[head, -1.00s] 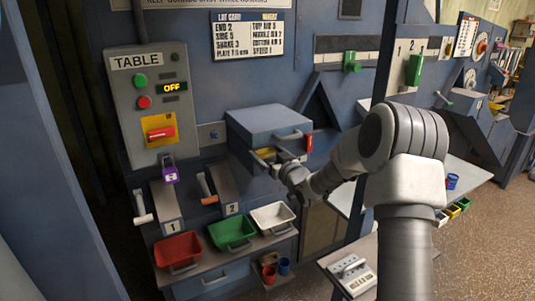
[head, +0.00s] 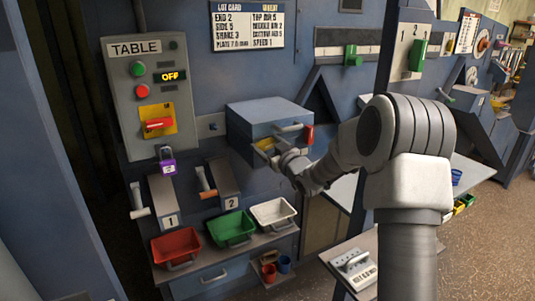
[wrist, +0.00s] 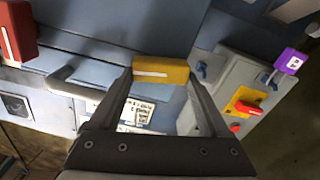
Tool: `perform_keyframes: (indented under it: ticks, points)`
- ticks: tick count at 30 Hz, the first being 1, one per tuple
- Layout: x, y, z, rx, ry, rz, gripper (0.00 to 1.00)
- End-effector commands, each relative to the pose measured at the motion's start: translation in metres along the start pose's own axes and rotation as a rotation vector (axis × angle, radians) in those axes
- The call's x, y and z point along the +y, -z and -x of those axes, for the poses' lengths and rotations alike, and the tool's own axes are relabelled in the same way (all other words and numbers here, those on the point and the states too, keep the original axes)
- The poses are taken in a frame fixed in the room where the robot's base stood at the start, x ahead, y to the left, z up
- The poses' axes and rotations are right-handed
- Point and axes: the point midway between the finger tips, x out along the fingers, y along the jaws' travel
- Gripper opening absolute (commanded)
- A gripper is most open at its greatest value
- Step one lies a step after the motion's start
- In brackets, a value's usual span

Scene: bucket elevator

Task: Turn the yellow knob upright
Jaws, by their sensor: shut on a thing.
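The yellow knob (wrist: 160,70) sits between the two fingertips of my gripper (wrist: 161,77) in the wrist view, with a white line along its face that runs nearly level across that picture. My gripper is shut on it. In the head view the yellow knob (head: 265,144) shows as a small patch on the front of the blue box, below its bar handle. My gripper (head: 278,155) reaches it from the lower right and partly covers it. I cannot tell the knob's angle from the head view.
The blue box (head: 268,110) carries a bar handle (head: 289,127) and a red knob (head: 309,134) close to my gripper. A red bin (head: 176,243), green bin (head: 231,229) and white bin (head: 273,212) stand below. The TABLE panel (head: 120,75) and purple padlock (head: 167,160) are left.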

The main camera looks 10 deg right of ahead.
Motion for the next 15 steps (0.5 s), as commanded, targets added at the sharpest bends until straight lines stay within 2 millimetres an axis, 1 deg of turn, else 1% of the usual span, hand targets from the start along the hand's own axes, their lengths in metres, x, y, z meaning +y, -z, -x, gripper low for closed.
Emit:
perform_keyframes:
  ticks: [1,15]
  points:
    - [-0.0028,-0.0081,0.0000,0.003,0.001,0.043,0.24]
    - [-0.0069,-0.0089,0.0002,0.002,-0.001,0.487,0.24]
